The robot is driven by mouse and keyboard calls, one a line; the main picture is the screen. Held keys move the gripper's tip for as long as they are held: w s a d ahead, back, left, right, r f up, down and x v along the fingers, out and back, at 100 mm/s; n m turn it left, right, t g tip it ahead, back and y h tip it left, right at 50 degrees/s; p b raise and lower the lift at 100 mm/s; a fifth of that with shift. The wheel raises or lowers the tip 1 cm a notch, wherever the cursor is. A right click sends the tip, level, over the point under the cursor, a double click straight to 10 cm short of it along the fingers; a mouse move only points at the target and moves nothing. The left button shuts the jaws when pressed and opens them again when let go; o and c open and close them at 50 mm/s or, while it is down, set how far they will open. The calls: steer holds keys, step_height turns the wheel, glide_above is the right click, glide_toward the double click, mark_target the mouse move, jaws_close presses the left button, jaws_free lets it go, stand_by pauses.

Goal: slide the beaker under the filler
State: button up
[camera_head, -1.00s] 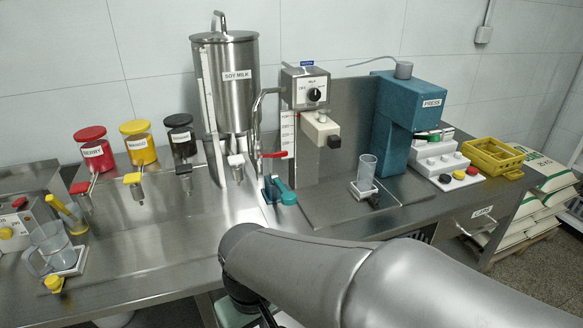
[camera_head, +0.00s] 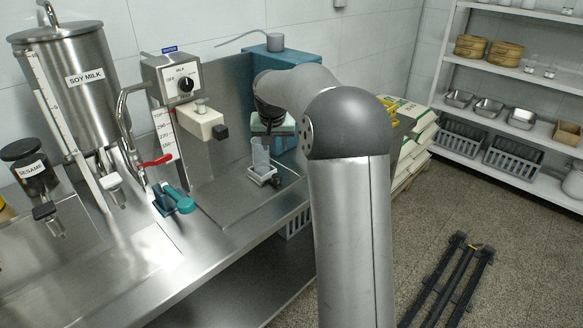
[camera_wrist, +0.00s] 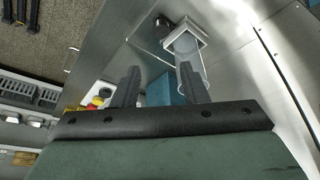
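The clear beaker (camera_head: 260,157) stands upright in a small white holder (camera_head: 263,178) on the steel bench, in front of the steel back panel. It also shows in the wrist view (camera_wrist: 186,52) beyond my fingertips. The filler (camera_head: 203,119), a cream block with a dark knob, sticks out from the column of the grey dial unit (camera_head: 181,85), left of and higher than the beaker. My gripper (camera_wrist: 160,68) is open and empty. Its right finger overlaps the beaker in the wrist view; I cannot tell whether they touch. In the head view my arm partly hides the gripper.
The soy milk tank (camera_head: 78,90) stands further left. The bench front (camera_head: 215,215) is clear.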

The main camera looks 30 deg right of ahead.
mark_target(277, 176)
steer(key=p+x, duration=0.2)
steer(key=x, duration=1.5)
steer(key=shift+a, duration=0.1)
